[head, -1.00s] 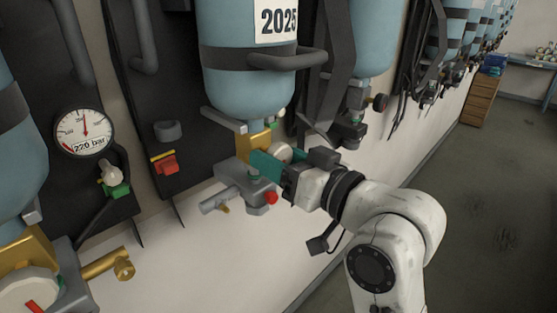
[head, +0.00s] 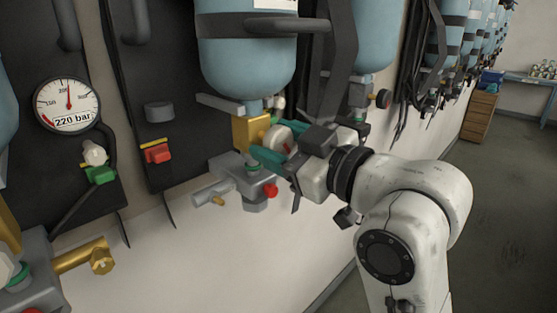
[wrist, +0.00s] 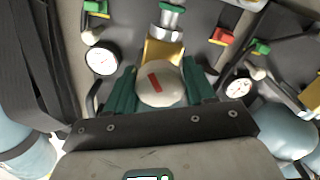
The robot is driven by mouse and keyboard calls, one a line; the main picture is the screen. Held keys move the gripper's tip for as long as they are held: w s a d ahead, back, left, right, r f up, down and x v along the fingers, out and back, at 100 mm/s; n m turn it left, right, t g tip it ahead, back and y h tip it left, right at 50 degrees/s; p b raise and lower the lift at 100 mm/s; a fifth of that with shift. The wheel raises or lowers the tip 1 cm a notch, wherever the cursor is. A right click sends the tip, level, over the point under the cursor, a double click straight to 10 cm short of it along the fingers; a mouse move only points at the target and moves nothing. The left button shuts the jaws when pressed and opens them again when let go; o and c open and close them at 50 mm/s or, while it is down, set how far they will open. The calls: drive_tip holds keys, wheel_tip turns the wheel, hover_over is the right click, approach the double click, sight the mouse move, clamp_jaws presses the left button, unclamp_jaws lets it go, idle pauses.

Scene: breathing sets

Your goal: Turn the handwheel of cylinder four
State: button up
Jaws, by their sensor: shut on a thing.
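The handwheel (wrist: 160,84) is a cream-white round knob with a red bar mark, on a brass valve (wrist: 163,52) below a pale blue cylinder (head: 247,62). In the wrist view it sits between the two green fingers of my gripper (wrist: 162,88), which is shut on it from both sides. In the head view my gripper (head: 277,147) reaches in from the right, and the handwheel (head: 279,136) is partly hidden by the green fingers. No number four is readable on this cylinder.
A pressure gauge (head: 68,105) reading 220 bar hangs at the left. A red-tipped grey fitting (head: 254,190) sits just below my gripper. A dark strap (head: 347,60) and another blue cylinder (head: 376,40) are close on the right. Open floor (head: 500,200) lies at the far right.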

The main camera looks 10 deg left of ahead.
drive_tip(key=shift+w+d+f+n+b, duration=0.1)
drive_tip(key=shift+f+n+b, duration=0.1)
drive_tip(key=shift+n+b, duration=0.8)
drive_tip(key=shift+w+f+n+b, duration=0.1)
drive_tip(key=shift+f+n+b, duration=0.05)
drive_tip(key=shift+n+b, duration=0.8)
drive_tip(key=shift+n, duration=0.35)
drive_tip(key=o, duration=0.8)
drive_tip(key=shift+d, duration=0.1)
drive_tip(key=shift+o, duration=0.9)
drive_tip(key=shift+r, duration=0.2)
drive_tip(key=shift+s, duration=0.1)
drive_tip(key=b+v, duration=0.1)
drive_tip(key=v, duration=0.9)
drive_tip(key=shift+s+d, duration=0.25)
